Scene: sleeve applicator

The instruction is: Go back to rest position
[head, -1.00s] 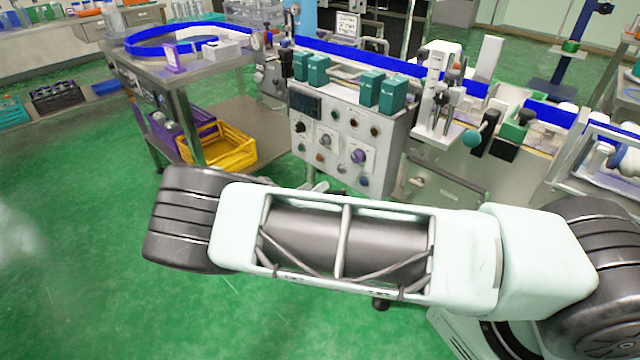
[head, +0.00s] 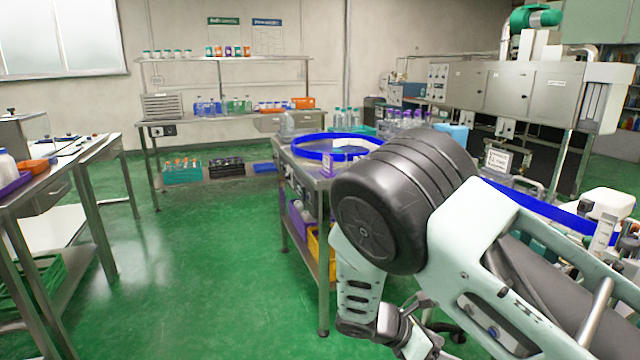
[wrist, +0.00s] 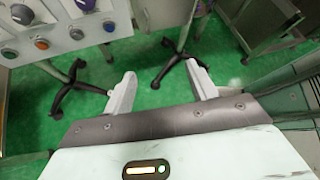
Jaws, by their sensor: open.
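My gripper (wrist: 163,92) shows in the wrist view with its two pale fingers spread apart and nothing between them. It is over green floor, and the dark feet of a stand (wrist: 80,88) are below and beyond it. In the head view my arm crosses the right half of the picture and bends down at the elbow. The gripper's fingers are not clearly seen there; the lower end of the arm is cut by the bottom edge.
A control panel with knobs (wrist: 62,28) is close at the upper left of the wrist view. A steel table (head: 322,187) with a blue-rimmed ring (head: 312,151) stands beside my arm. A workbench (head: 60,190) is at the left. The green floor (head: 205,250) between them is clear.

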